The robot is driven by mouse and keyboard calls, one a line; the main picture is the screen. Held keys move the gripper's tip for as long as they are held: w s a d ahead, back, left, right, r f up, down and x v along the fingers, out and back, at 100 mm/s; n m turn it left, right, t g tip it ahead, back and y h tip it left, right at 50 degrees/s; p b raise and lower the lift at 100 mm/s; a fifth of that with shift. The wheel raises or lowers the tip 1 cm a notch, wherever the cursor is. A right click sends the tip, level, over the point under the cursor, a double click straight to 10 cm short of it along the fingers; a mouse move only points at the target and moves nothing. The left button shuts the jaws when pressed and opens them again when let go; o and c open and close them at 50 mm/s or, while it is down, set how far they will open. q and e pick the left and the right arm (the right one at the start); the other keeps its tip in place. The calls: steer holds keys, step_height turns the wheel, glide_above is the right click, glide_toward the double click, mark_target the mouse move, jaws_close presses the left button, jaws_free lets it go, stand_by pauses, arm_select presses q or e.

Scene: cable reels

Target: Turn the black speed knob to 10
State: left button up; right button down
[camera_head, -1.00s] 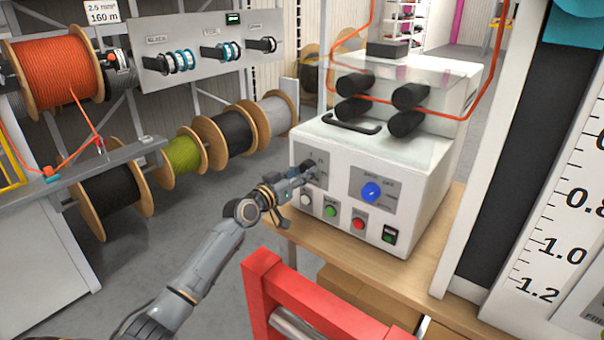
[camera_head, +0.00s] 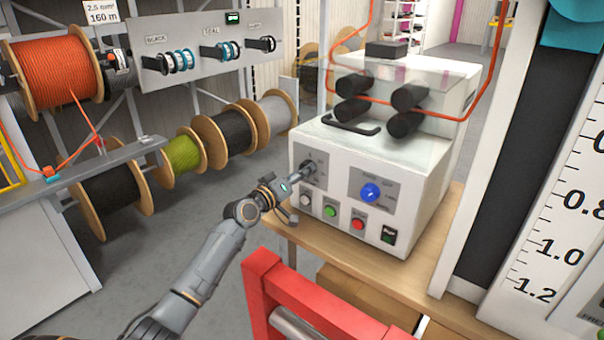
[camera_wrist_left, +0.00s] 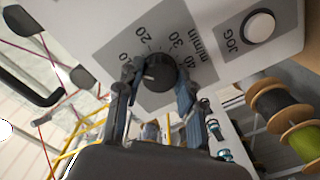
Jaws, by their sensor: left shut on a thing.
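The black speed knob (camera_wrist_left: 160,72) sits on a grey dial plate on the front of the white machine (camera_head: 345,200). In the left wrist view the dial reads 20, 30 and m/min. Another number ending in 0 is partly covered by a finger. A short pale mark shows on the knob's left part; its exact reading is unclear. My left gripper (camera_wrist_left: 156,85) has a finger on each side of the knob and is shut on it. In the head view the left gripper (camera_head: 304,174) reaches the dial plate and mostly hides the knob. My right gripper is not in view.
A blue knob (camera_head: 371,193) is right of the dial. Green (camera_head: 330,210) and red (camera_head: 358,223) buttons lie below. The white JOG button (camera_wrist_left: 259,27) is close to the gripper. A red frame (camera_head: 300,300) stands in front; cable reels (camera_head: 236,131) are behind left.

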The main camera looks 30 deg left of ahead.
arm_select(q)
steer(key=o, duration=1.2)
steer(key=s, duration=0.8)
steer(key=s+a, duration=0.1)
steer(key=s, duration=0.3)
